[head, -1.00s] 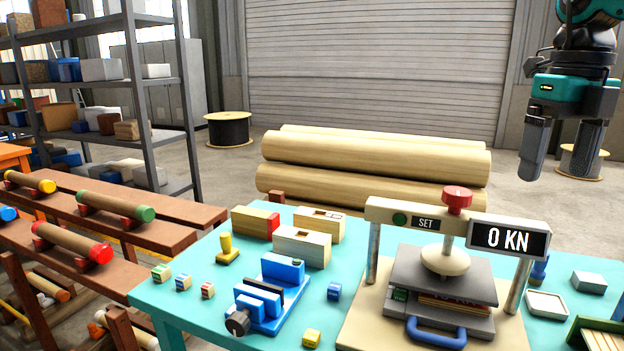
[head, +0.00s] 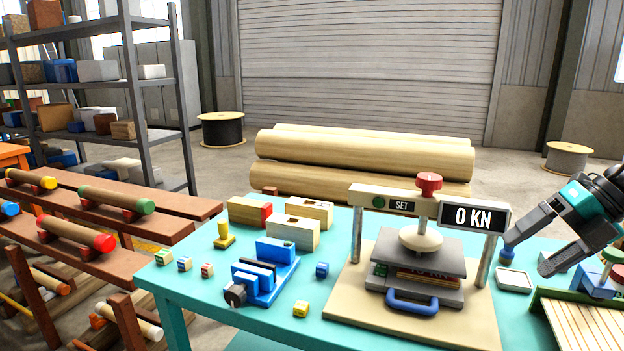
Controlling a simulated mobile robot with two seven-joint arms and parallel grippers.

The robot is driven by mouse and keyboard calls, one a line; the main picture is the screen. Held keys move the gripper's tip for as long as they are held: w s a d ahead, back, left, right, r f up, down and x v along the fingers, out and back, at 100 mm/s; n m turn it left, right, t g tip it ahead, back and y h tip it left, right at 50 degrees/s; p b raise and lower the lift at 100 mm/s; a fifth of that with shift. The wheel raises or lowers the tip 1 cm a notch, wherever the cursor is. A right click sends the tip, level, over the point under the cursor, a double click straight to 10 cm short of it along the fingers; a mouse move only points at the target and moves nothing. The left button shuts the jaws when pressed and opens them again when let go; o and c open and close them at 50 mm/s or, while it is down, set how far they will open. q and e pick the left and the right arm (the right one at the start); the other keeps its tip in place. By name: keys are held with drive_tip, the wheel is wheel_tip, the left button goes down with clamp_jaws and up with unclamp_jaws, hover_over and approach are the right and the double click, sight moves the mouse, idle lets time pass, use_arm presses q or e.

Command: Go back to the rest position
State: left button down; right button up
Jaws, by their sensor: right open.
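My right gripper (head: 528,254) is open with its two dark fingers apart and nothing between them. It comes in from the right edge, tilted down and left, and shows over the right end of the turquoise table (head: 205,326), right of the press. The press (head: 440,194) reads 0 KN, with a red knob on top and a blue handle in front. A layered stack (head: 428,275) sits between its grey plates. My left gripper is not in view.
A blue vise (head: 266,275), wooden blocks (head: 292,232) and small cubes (head: 301,309) stand on the table left of the press. A white dish (head: 514,279) and a green-edged slatted rack (head: 580,322) lie near my right gripper. Logs (head: 360,160) lie behind the table.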

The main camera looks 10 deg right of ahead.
drive_tip(key=s+a+f+m+t, duration=0.2)
drive_tip(key=f+m+t, duration=0.1)
drive_tip(key=f+m, duration=0.4)
drive_tip(key=s+a+f+m+t+h, duration=0.15)
drive_tip(key=f+m+t, duration=0.25)
drive_tip(key=f, duration=0.5)
drive_tip(key=s+a+f+m+t+y, duration=0.1)
drive_tip(key=s+a+f+m+t, duration=0.15)
drive_tip(key=f+m, duration=0.5)
drive_tip(key=s+a+f+m+h, duration=0.1)
drive_tip(key=s+a+f+m, duration=0.1)
drive_tip(key=a, duration=0.4)
drive_tip(key=s+a+f+m+g+h, duration=0.1)
drive_tip(key=s+a+f+m+h, duration=0.1)
drive_tip(key=a+f+m, duration=0.3)
drive_tip(key=s+a+f+m+g+h, duration=0.1)
drive_tip(key=s+a+f+m, duration=0.3)
drive_tip(key=a, duration=0.3)
drive_tip(key=shift+f+m, duration=0.2)
drive_tip(key=shift+m, duration=0.15)
drive_tip(key=shift+s+h, duration=0.1)
drive_tip(key=shift+h, duration=0.15)
